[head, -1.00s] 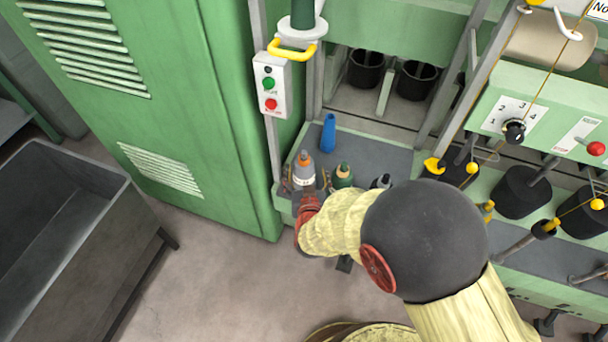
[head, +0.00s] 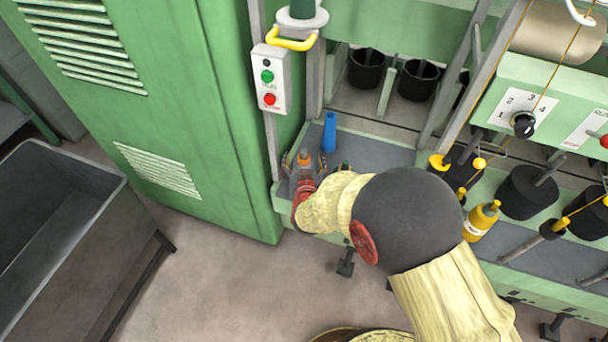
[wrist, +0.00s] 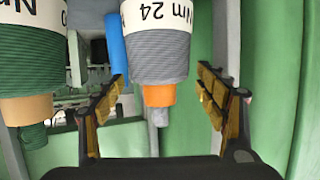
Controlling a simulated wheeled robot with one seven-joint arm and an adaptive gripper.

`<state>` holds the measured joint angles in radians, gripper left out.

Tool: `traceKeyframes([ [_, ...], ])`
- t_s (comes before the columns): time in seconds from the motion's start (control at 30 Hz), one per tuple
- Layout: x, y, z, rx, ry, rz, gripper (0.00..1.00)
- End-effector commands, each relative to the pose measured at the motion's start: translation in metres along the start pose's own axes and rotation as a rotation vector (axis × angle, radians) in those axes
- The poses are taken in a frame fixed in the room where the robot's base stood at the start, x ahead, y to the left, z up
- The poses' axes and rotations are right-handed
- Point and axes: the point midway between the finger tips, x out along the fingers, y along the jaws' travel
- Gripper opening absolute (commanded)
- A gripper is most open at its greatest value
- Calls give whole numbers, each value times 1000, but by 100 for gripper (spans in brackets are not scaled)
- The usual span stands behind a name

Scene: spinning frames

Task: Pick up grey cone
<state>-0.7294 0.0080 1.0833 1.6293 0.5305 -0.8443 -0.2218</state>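The grey cone stands on the machine's grey ledge, with a white "Nm 24" label, an orange band and a grey tip. In the wrist view the grey cone (wrist: 157,55) appears upside down, its tip end between the fingers. My gripper (wrist: 163,78) is open, with a yellow-padded finger on each side and gaps showing beside the cone's tip. In the head view my gripper (head: 303,180) is over the grey cone (head: 305,169), hiding much of it; its orange band still shows.
A green cone (wrist: 30,70) stands close to the grey cone on the left in the wrist view. A yellow cone (head: 481,220) is farther right. A green cabinet (head: 200,120) and a control box (head: 269,80) are close by on the left.

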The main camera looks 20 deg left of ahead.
Motion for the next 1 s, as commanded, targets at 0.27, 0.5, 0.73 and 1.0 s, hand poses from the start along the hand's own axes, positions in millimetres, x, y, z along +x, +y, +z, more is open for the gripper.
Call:
traceKeyframes([
  [0.27, 0, 0, 0, 0, 0, 0, 55],
  [0.5, 0, 0, 0, 0, 0, 0, 42],
  [0.73, 0, 0, 1, 0, -2, 1, 28],
  [1.0, 0, 1, 2, 0, -4, 1, 13],
])
